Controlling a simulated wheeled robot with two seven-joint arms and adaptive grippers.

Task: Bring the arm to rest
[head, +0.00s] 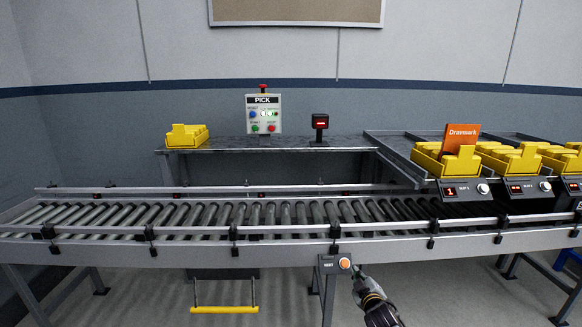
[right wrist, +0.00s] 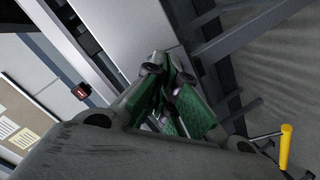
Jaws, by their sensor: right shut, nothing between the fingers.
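My right gripper (head: 359,272) shows in the head view at the lower middle right, in front of the conveyor's near side. It is shut and empty, its tip close to the orange button on the NEXT box (head: 334,264); I cannot tell whether it touches. In the right wrist view the green-padded fingers of my right gripper (right wrist: 170,72) are closed together with nothing between them. My left gripper is not in view.
A roller conveyor (head: 290,246) with side rails crosses the view. Yellow bins (head: 515,162) stand at the right, one holding an orange Draxmark box (head: 460,136). Behind are a shelf (head: 225,146), a yellow bin (head: 186,136) and a PICK panel (head: 264,114). A yellow bar (head: 225,310) hangs below.

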